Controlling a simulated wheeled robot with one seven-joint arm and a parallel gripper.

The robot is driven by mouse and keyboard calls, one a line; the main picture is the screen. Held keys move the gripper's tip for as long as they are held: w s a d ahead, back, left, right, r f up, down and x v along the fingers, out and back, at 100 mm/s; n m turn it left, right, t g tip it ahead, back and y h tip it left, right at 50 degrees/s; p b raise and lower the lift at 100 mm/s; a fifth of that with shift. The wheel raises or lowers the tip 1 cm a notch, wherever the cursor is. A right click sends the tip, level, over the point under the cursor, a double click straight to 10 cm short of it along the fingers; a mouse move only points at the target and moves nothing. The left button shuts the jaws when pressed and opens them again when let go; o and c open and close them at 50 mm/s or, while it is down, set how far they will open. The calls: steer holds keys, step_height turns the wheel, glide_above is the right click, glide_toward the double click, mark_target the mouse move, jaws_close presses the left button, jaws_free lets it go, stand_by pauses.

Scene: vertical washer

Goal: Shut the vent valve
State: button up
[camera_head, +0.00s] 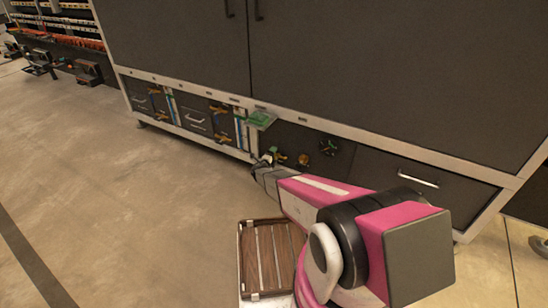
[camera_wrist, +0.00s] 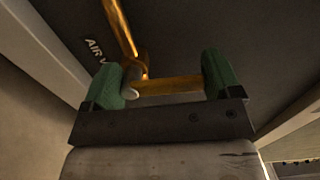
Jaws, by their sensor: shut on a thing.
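In the wrist view, a brass-orange valve handle (camera_wrist: 170,87) lies crosswise between the two green finger pads of my gripper (camera_wrist: 163,78). The gripper is shut on it. A brass part (camera_wrist: 120,25) runs up from the handle's left end, with a grey round end beside the left pad. Dark panel lettering beginning "AIR V" (camera_wrist: 97,50) is beside it, and the rest is hidden. In the head view, my gripper (camera_head: 264,163) reaches to the lower front panel, by the left end of the valve group. The handle is too small there to tell its angle.
The tall dark cabinet (camera_head: 375,75) stands above the low panel. A drawer handle (camera_head: 418,178) is farther right. Open floor (camera_head: 110,200) lies left.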

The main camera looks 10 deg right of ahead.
steer(key=shift+s+r, duration=0.1)
steer(key=shift+r, duration=0.4)
steer(key=o, duration=1.1)
steer(key=v, duration=1)
steer(key=shift+s+a+f, duration=0.25)
steer(key=shift+s+f, duration=0.05)
steer(key=s+d+r+m+g, duration=1.1)
steer(key=s+d+r+m, duration=0.4)
steer(key=m, duration=1.1)
steer(key=s+a+r+m+g+y, duration=0.1)
steer(key=s+a+r+m+y, duration=0.1)
steer(key=s+r+m+y, duration=0.3)
steer(key=s+a+r+m+g+y, duration=0.2)
steer(key=s+r+m+y, duration=0.3)
steer(key=m, duration=1.1)
steer(key=s+a+r, duration=0.1)
steer(key=s+r, duration=0.2)
steer(key=s, duration=0.3)
steer(key=shift+s+r, duration=0.25)
steer(key=shift+r, duration=0.1)
